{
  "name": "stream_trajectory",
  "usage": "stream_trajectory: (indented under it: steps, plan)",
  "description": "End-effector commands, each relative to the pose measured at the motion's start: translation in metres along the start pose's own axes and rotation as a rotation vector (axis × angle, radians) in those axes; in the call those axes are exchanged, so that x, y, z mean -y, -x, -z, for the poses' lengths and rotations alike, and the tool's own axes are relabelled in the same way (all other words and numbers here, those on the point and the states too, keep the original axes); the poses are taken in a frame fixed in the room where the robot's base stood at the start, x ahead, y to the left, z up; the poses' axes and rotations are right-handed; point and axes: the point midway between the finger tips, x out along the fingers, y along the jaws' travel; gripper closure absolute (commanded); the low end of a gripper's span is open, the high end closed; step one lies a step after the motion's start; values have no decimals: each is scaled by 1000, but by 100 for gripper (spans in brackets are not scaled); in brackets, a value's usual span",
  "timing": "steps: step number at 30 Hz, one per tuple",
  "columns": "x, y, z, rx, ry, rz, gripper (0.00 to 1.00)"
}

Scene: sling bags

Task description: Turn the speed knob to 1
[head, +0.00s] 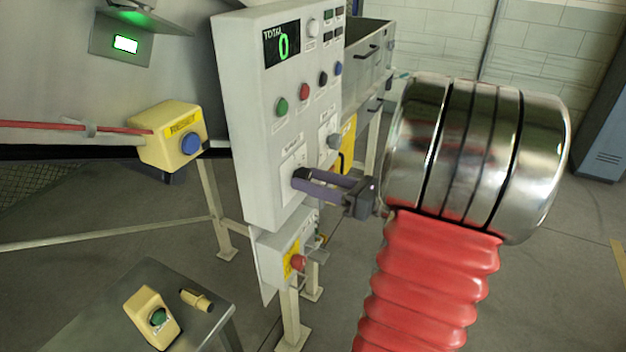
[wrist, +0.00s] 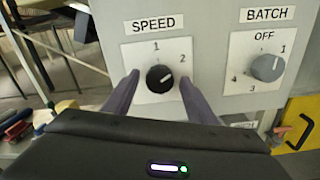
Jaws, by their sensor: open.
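The speed knob (wrist: 157,84) is round and black with a white pointer line. It sits on a white plate under the SPEED label (wrist: 154,24), with 1 marked at its top and 2 at its upper right. The pointer aims to the upper right, towards 2. My gripper (wrist: 160,77) is open, with one purple-grey finger on each side of the knob and a visible gap to it. In the head view my gripper (head: 297,180) reaches the lower front of the grey control panel (head: 245,130), and its fingers mostly hide the knob.
A grey batch knob (wrist: 267,68) is right of the speed knob, its pointer towards 1. Above are green (head: 281,106), red (head: 304,91) and other buttons, and a display (head: 282,45) reading 0. A yellow box with a blue button (head: 191,144) stands left. A red emergency-type button (head: 298,262) is below.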

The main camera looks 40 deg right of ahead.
Motion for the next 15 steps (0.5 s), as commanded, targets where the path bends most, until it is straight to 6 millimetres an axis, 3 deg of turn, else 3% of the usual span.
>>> stream_trajectory:
  steps: [10, 15]
  plan:
    - [0, -4, 0, 0, 0, 0, 48]
    - [0, -4, 0, 0, 0, 0, 59]
